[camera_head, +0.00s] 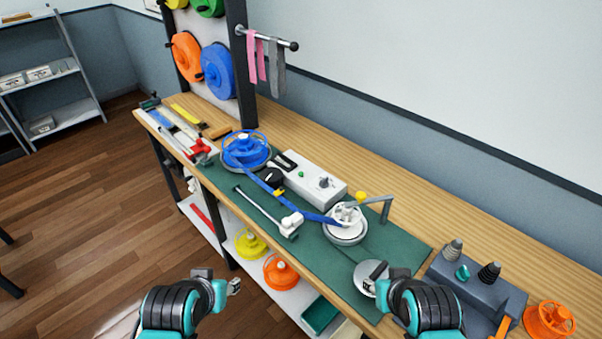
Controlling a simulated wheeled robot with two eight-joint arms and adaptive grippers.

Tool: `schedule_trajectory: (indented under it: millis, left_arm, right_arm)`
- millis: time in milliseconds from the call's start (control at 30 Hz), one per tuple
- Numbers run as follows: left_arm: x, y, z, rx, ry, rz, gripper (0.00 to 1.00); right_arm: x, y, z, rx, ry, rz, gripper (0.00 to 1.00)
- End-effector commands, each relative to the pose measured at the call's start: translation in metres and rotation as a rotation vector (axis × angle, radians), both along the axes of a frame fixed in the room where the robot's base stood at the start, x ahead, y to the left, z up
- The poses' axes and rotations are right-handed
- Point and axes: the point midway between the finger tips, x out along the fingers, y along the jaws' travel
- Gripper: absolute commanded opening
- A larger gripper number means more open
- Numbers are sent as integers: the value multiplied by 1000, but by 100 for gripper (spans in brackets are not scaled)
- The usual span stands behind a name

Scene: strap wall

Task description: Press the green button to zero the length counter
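The green button (301,174) is a small green dot on top of a white box (313,180) near the middle of the bench. A grey knob sits on the same box, to the button's right. A round black device (271,179) stands left of the box, beside the blue strap; I cannot tell whether it is the length counter. My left gripper (219,280) is in front of the bench, with its finger parts apart, empty and well away from the button. My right gripper (388,280) is over the bench's front edge beside a pale disc; its fingers are hard to make out.
A blue strap (300,207) runs from a blue reel (245,150) to a white reel (346,222). A bent grey arm with a yellow ball (361,196) stands right of the box. A grey block with cones (475,280) and an orange reel (549,320) are at right.

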Motion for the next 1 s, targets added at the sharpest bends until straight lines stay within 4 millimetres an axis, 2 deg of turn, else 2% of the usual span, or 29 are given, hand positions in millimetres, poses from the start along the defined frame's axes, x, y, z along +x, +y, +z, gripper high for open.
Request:
schedule_trajectory:
  millis: [33, 100, 1000]
  left_arm:
    - [0, 0, 0, 0, 0, 0, 43]
    - [0, 0, 0, 0, 0, 0, 43]
    - [0, 0, 0, 0, 0, 0, 43]
  right_arm:
    - [0, 0, 0, 0, 0, 0, 19]
    - [0, 0, 0, 0, 0, 0, 0]
    - [0, 0, 0, 0, 0, 0, 0]
